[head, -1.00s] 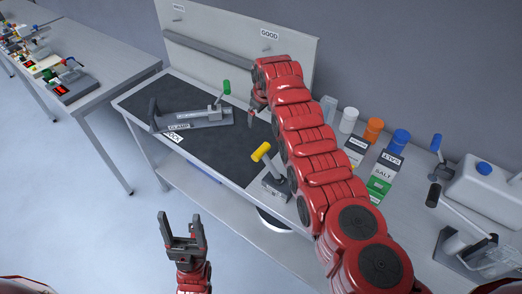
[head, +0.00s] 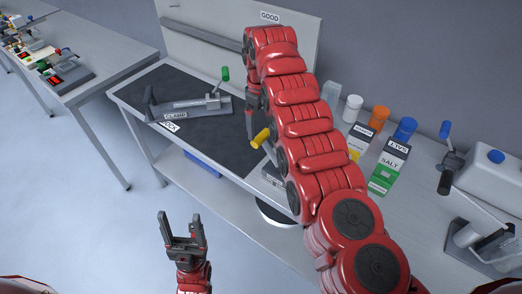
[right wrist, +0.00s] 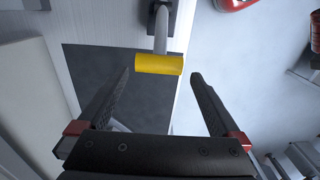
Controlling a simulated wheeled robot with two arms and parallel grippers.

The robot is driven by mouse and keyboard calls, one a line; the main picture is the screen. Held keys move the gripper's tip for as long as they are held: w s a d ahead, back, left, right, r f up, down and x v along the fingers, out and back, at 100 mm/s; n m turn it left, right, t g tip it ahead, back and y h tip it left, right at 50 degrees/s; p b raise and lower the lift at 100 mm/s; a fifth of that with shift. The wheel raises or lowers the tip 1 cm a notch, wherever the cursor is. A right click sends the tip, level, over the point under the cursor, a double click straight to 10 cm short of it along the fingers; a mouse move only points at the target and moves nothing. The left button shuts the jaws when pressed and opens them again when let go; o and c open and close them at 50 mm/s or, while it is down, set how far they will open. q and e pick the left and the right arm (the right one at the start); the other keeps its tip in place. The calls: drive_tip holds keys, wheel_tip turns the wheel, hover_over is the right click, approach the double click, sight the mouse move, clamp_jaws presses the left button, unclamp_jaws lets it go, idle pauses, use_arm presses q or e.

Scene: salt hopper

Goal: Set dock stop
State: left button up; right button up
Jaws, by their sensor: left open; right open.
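A lever with a yellow handle (head: 262,138) stands at the front edge of the bench, on a base partly hidden by my right arm. In the right wrist view the yellow handle (right wrist: 158,64) lies crosswise between my right gripper's (right wrist: 160,75) fingertips, with a gap on both sides; whether it is within finger depth is unclear. My right gripper (head: 254,118) is open and points down. A grey clamp fixture (head: 190,110) with a green-tipped handle (head: 224,74) lies on the dark mat. My left gripper (head: 181,228) is open and empty in front of the bench.
The dark mat (head: 215,145) is clear in front of the clamp. On the right stand a salt box (head: 388,165), white, orange and blue capped containers, and a crank device (head: 480,240). A second bench (head: 90,80) is at the left.

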sight(262, 135)
drive_tip(key=shift+f+p, duration=0.75)
drive_tip(key=shift+p, duration=0.1)
wheel_tip(262, 135, down, 6)
drive_tip(key=shift+d+r+p, duration=0.1)
drive_tip(key=shift+p, duration=0.75)
drive_tip(key=shift+w+f, duration=0.1)
drive_tip(key=shift+f, duration=0.5)
clamp_jaws()
